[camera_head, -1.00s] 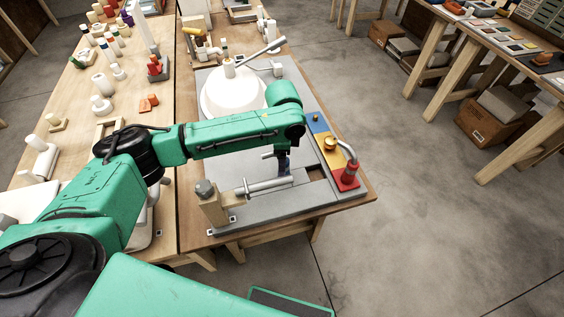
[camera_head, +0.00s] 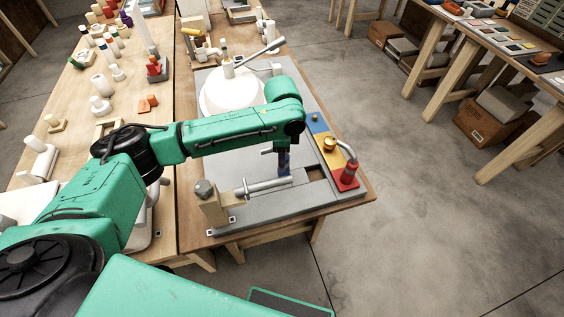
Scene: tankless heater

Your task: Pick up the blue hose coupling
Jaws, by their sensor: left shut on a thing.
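My left arm reaches across the grey board on the middle workbench. My left gripper (camera_head: 282,152) points down over the board, small and partly hidden under my green forearm. It is shut on the dark blue hose coupling (camera_head: 284,166), which shows just below the fingers. The coupling is beside the far end of the horizontal grey metal rod. I cannot tell whether its lower end touches the board. My right gripper is out of view.
The grey rod (camera_head: 262,186) runs from a wooden block (camera_head: 212,208). A red base with a bent pipe (camera_head: 345,178) stands at the right edge. A white dome (camera_head: 232,95) is behind my arm. Several small parts stand on the left bench (camera_head: 75,105).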

